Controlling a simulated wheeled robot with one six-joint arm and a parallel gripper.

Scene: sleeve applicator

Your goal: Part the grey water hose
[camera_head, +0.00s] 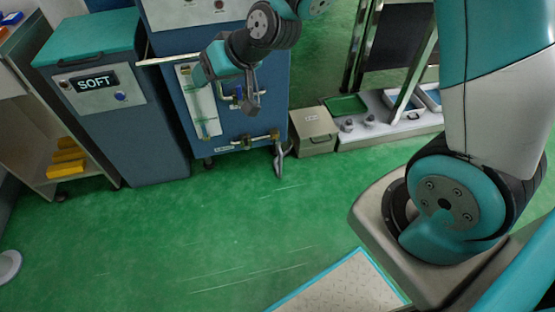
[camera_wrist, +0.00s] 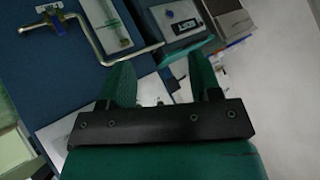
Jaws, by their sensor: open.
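A grey looped piece (camera_head: 281,162), which looks like the grey water hose, hangs at the lower right corner of the blue machine (camera_head: 262,95). Its upper end is close to a brass fitting (camera_head: 255,139) on the machine's front. Whether it is joined there is too small to tell. My gripper (camera_head: 203,73) is in front of the machine's upper panel, above and left of the hose. In the wrist view, the two teal fingers (camera_wrist: 163,64) stand apart with nothing between them. I cannot make out the hose in that view.
A cabinet labelled SOFT (camera_head: 130,120) stands left of the machine. A thin pale pipe (camera_head: 160,61) sticks out between them; the wrist view shows a bent metal pipe with a valve (camera_wrist: 55,22). A beige box (camera_head: 315,132) stands right of the hose. The green floor in front is clear.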

